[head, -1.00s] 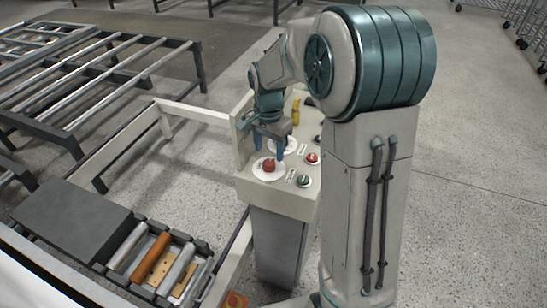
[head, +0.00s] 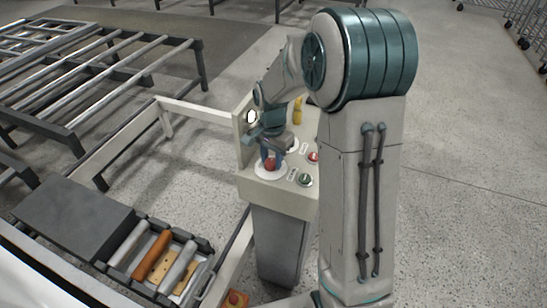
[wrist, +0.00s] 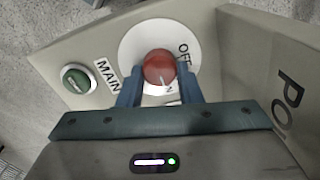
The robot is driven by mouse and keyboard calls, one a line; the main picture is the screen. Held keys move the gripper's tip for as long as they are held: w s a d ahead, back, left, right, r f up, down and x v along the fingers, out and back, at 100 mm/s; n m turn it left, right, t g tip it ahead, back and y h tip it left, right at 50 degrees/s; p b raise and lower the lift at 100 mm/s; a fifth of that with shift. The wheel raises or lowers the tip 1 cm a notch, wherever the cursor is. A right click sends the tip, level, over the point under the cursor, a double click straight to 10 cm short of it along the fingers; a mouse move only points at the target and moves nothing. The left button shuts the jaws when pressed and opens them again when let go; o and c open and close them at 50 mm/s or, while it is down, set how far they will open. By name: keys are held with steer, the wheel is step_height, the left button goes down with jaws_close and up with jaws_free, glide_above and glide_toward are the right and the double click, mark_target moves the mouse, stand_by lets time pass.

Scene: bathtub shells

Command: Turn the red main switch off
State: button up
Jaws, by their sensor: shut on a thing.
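The red main switch (wrist: 159,67) is a round red knob on a white disc (wrist: 133,45) with an OFF label and a partly hidden second label. A white mark on the knob points down toward the hidden label, in the wrist view. My gripper (wrist: 160,80) has its two blue fingers on either side of the knob, shut on it. In the head view the red main switch (head: 270,164) shows at the front left of the control box (head: 275,205), with my gripper (head: 269,158) over it. The word MAIN (wrist: 108,74) stands beside the disc.
A green button (wrist: 76,79) is left of the switch in the wrist view. In the head view another red button (head: 313,157) and a green one (head: 306,180) are to its right. A yellow handle (head: 297,110) stands behind. An upright panel (head: 242,130) borders the box.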

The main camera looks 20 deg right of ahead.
steer(key=shift+s+a+f+n+b, duration=0.1)
steer(key=shift+n+b, duration=0.1)
steer(key=shift+n, duration=0.85)
steer(key=shift+s+a+f+n+b, duration=0.1)
steer(key=shift+n+b, duration=0.1)
steer(key=shift+n, duration=0.85)
steer(key=n, duration=0.4)
steer(key=shift+n, duration=0.3)
steer(key=n, duration=0.4)
steer(key=shift+n, duration=2.5)
steer(key=shift+s, duration=0.1)
steer(key=o, duration=1)
steer(key=shift+r, duration=0.1)
